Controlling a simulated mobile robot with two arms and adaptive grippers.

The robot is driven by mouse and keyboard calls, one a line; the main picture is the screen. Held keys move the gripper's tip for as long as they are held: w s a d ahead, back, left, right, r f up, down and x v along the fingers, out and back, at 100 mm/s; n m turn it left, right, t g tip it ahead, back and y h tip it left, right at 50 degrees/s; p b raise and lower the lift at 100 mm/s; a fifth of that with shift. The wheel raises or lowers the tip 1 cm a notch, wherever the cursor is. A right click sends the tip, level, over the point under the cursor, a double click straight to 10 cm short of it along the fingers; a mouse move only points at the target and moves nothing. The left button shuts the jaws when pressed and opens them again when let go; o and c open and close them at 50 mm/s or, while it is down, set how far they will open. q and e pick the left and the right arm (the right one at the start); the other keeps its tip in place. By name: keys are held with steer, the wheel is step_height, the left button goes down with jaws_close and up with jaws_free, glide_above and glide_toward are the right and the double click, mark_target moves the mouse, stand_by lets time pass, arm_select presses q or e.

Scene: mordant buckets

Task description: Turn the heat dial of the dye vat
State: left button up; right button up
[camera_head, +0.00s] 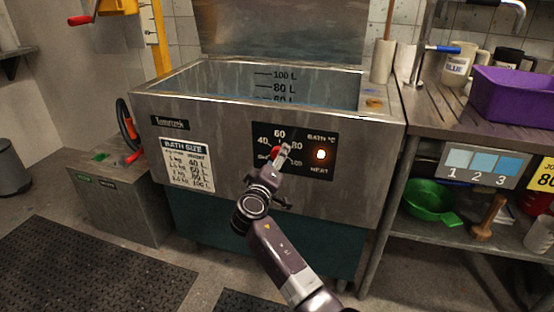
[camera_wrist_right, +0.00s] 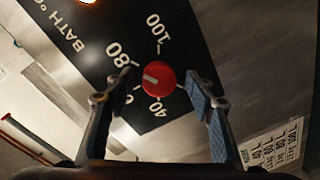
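The dye vat (camera_head: 365,160) is a steel tank with a black control panel (camera_head: 265,140) on its front. The red heat dial (camera_wrist_right: 158,79) shows in the right wrist view, among the numbers 40 to 100. Its white mark points left there, toward the side of the 60 and 80; one finger partly hides the numbers. In the head view the dial (camera_head: 276,152) is mostly hidden by my right gripper (camera_head: 284,152). That gripper (camera_wrist_right: 163,82) is open, with one finger on each side of the dial and gaps showing between. My left gripper is out of view.
An orange lamp (camera_head: 320,154) glows on the panel, right of the dial. A bath size chart (camera_head: 187,166) is left of it. A steel bench (camera_head: 440,115) with a purple crate (camera_head: 515,95) stands at the right. A grey box (camera_head: 110,200) stands on the left floor.

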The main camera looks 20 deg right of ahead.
steer(key=v, duration=0.7)
steer(key=shift+s+a, duration=0.15)
steer(key=shift+s, duration=0.05)
